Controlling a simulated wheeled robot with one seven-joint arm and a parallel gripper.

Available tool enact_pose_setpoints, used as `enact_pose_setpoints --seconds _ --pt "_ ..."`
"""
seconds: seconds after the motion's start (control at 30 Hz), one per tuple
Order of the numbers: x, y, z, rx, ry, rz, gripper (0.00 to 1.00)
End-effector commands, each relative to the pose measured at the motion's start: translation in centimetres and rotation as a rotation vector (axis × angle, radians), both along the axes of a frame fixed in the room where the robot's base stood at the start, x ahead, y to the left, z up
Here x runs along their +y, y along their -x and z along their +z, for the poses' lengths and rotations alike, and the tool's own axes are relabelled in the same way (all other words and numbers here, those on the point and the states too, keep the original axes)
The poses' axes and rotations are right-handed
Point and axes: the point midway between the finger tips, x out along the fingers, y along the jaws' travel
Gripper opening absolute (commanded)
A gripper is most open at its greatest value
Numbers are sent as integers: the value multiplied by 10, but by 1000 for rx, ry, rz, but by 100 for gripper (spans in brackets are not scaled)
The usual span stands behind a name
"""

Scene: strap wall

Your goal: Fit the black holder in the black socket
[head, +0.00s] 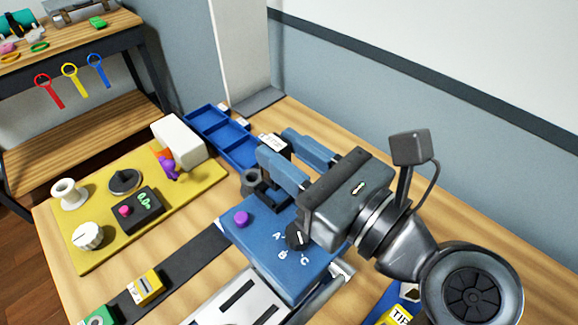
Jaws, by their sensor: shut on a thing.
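My gripper (274,147) reaches in from the right, above the blue box. A black fitting with a grey ring (252,181) sits just below the near finger, at the back left edge of the blue box (261,229). It may be the black socket, but the near finger covers part of it. I cannot tell whether the holder touches it.
The blue box carries a purple knob (241,219) and a black dial (296,236). A blue divided tray (207,123) lies behind it. A yellow board (104,240) with several parts is at left. A white post (232,45) and wall stand behind.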

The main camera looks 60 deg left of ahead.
Motion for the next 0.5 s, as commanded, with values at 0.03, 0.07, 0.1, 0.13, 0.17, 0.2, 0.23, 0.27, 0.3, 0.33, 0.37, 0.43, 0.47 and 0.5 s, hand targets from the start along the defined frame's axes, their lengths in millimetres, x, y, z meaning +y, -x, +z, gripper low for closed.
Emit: enact_pose_setpoints --seconds 0.03,0.07,0.1,0.13,0.17,0.2,0.23,0.27,0.3,0.33,0.37,0.43,0.47,0.5 --pt "0 1 -9 4 3 1 0" --pt "0 1 -13 3 3 1 0" --pt "0 1 -19 4 2 2 0" --pt "0 1 -22 4 1 1 0" --pt "0 0 -25 4 1 1 0" --pt "0 0 -28 3 1 0 0" --pt "0 0 -29 2 0 0 0" --pt "0 0 -29 1 -1 0 0" --pt "0 0 -30 0 -1 0 0" --pt "0 0 -30 0 -1 0 0" --pt "0 0 -29 0 -1 0 0" --pt "0 0 -29 0 -1 0 0" --pt "0 0 -29 0 -1 0 0" --pt "0 0 -29 0 -1 0 0"
